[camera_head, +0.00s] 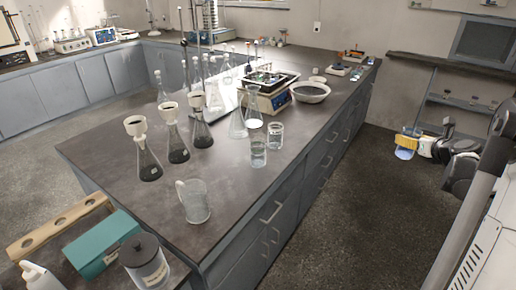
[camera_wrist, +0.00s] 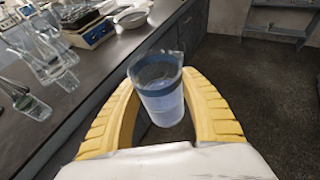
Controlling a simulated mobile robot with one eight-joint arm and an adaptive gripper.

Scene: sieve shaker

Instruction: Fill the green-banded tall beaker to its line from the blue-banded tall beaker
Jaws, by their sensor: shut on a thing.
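My gripper (camera_wrist: 167,95) has its yellow fingers closed around the blue-banded tall beaker (camera_wrist: 166,100). The beaker is clear, with a dark blue band near the top and clear liquid inside. In the head view my gripper (camera_head: 405,148) is at the right, out past the bench edge, above the floor. Two clear beakers stand on the bench, one nearer (camera_head: 258,152) and one behind it (camera_head: 275,136). They also seem to show at the left of the wrist view (camera_wrist: 62,76).
A glass jug (camera_head: 194,201) stands near the bench's front corner. Flasks with funnels (camera_head: 172,134) stand to the left. A balance-like device (camera_head: 266,98) and a white bowl (camera_head: 310,92) are behind the beakers. The floor (camera_head: 340,200) right of the bench is clear.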

